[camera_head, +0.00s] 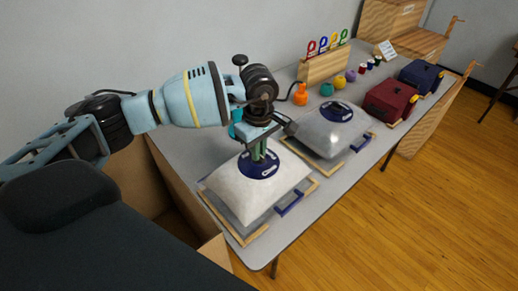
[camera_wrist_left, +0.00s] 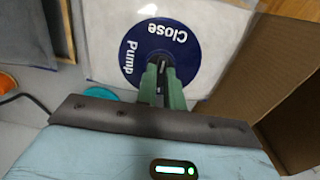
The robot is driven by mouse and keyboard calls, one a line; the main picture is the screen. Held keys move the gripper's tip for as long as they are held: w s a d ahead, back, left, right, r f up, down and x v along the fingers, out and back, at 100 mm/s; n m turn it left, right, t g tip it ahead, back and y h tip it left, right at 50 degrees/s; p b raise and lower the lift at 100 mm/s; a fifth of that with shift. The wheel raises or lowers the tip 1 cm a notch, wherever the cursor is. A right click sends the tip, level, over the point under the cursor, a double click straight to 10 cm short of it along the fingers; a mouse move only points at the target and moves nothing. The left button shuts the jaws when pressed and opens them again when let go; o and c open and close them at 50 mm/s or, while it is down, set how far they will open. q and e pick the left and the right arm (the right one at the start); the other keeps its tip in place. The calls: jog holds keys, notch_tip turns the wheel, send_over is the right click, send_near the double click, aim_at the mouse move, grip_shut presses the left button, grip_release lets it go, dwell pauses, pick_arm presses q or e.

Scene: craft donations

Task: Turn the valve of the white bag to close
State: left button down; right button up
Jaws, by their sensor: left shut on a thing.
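The white bag (camera_head: 238,191) lies like a pillow on a wooden-edged frame at the near end of the table. A round dark blue valve plate sits on its top, and its words "Close" and "Pump" show in the left wrist view (camera_wrist_left: 186,48). My left gripper (camera_head: 259,157) points down onto the plate from above. Its green fingers (camera_wrist_left: 160,84) are close together at the plate's middle, shut on the valve knob, which they mostly hide. The plate's "Close" word is at the upper right and "Pump" at the left in the wrist view. My right gripper is not in view.
A grey bag (camera_head: 325,136) with a similar blue plate lies just beyond the white one. An orange bottle (camera_head: 300,95), a wooden rack (camera_head: 323,67), yarn balls, and red (camera_head: 390,101) and blue cases stand farther back. A cardboard box (camera_head: 213,248) is below the table's near end.

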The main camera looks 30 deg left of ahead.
pick_arm(q)
jog(key=c, duration=1.5)
grip_release()
jog(key=shift+r, duration=3.95)
jog(key=shift+f, duration=0.1)
